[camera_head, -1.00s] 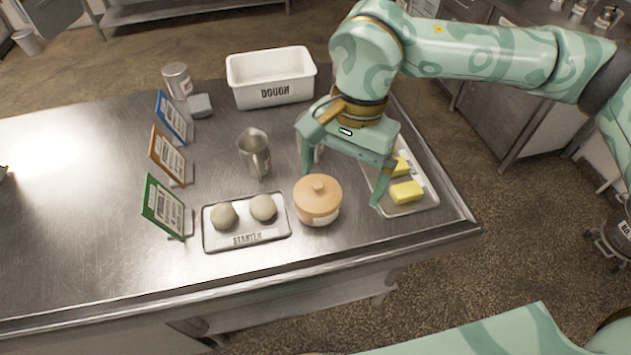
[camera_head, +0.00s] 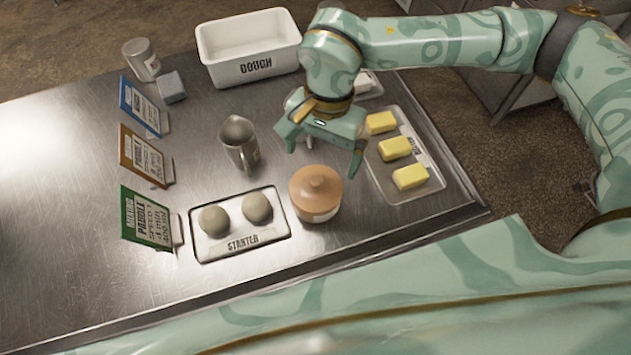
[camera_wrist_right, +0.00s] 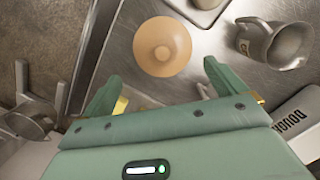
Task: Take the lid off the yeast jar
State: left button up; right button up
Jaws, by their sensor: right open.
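The yeast jar (camera_head: 316,206) is a small pale pot with a tan, knobbed lid (camera_head: 315,184) on it. It stands upright on the steel table, right of the starter tray. In the right wrist view the lid (camera_wrist_right: 162,46) is seen from above, beyond the fingertips and roughly between their lines. My right gripper (camera_head: 322,158) is open and empty, behind and above the jar in the head view, apart from the lid. The right wrist view shows its spread fingers (camera_wrist_right: 160,80). My left gripper does not show.
The starter tray (camera_head: 202,249) holds two dough balls. A metal jug (camera_head: 238,143) stands behind it. A tray (camera_head: 430,193) with yellow butter blocks lies to the right. A white dough tub (camera_head: 247,48) is at the back.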

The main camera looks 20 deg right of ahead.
aim_at(317, 180)
notch_tip(317, 180, down, 2)
jog(key=shift+a+f, duration=0.1)
jog(key=f, duration=0.3)
jog(key=a+f, duration=0.1)
jog(key=f, duration=0.1)
jog(key=shift+s+f, duration=0.15)
jog(key=shift+s, duration=0.1)
jog(key=shift+c, duration=0.4)
jog(key=c, duration=1)
jog(key=shift+s+d, duration=0.1)
jog(key=shift+s, duration=0.05)
jog(key=shift+c, duration=0.9)
